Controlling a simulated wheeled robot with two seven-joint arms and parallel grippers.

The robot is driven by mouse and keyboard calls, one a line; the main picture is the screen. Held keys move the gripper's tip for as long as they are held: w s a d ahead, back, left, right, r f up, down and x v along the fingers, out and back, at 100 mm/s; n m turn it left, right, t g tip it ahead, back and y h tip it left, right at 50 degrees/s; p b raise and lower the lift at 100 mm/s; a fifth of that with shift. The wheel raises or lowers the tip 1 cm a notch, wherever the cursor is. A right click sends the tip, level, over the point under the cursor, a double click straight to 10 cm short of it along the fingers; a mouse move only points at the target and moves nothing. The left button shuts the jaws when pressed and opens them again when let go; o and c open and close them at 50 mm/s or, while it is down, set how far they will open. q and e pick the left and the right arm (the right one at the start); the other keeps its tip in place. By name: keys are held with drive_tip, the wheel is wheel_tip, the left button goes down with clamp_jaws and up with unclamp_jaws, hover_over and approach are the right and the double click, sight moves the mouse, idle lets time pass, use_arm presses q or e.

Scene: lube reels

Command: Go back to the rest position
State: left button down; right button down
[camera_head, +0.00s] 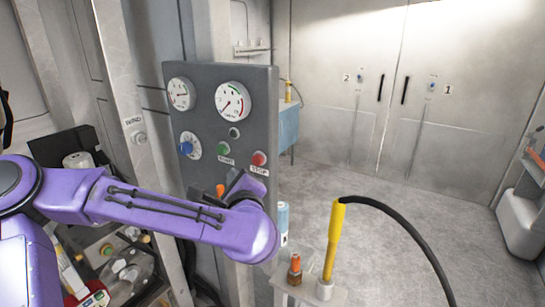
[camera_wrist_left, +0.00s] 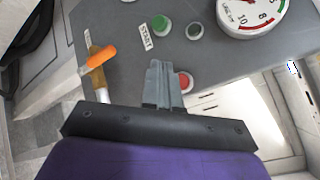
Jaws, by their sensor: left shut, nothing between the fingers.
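My left arm, purple, comes in from the left in the head view and crosses in front of the grey control panel (camera_head: 205,95). My left gripper (camera_head: 238,182) is mostly hidden behind its own wrist, near the panel's lower part. In the left wrist view the gripper (camera_wrist_left: 164,72) shows its two grey fingers together, with nothing between them. The fingertips appear beside the red STOP button (camera_wrist_left: 185,82); I cannot tell whether they touch the panel. The green START button (camera_wrist_left: 161,25) lies further up. My right gripper is in neither view.
A yellow-handled nozzle (camera_head: 335,240) with a black hose stands upright on a small stand at front right, next to an orange-topped fitting (camera_head: 295,265). An orange valve lever (camera_wrist_left: 101,56) sits by the panel's edge. Grey double doors (camera_head: 390,90) close the back; the floor before them is clear.

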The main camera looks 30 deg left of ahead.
use_arm(q)
drive_tip(key=d+f+m+h, duration=0.45)
drive_tip(key=f+m, duration=0.65)
drive_tip(key=m, duration=0.5)
drive_tip(key=d+f+m+h, duration=0.45)
drive_tip(key=f+m, duration=0.65)
drive_tip(key=m, duration=0.5)
drive_tip(key=s+f+m+g, duration=0.4)
drive_tip(key=s+f+m, duration=0.4)
drive_tip(key=f, duration=0.5)
drive_tip(key=s+a+f+m+g, duration=0.3)
drive_tip(key=s+f, duration=0.3)
drive_tip(key=s, duration=0.4)
drive_tip(key=s+a+f+m+g+y, duration=0.1)
drive_tip(key=s+a+f+m, duration=0.3)
drive_tip(key=s, duration=0.6)
wheel_tip(320, 180, down, 3)
drive_tip(key=shift+a+r+g, duration=0.2)
drive_tip(key=shift+a+g, duration=0.3)
drive_tip(key=shift+g, duration=0.4)
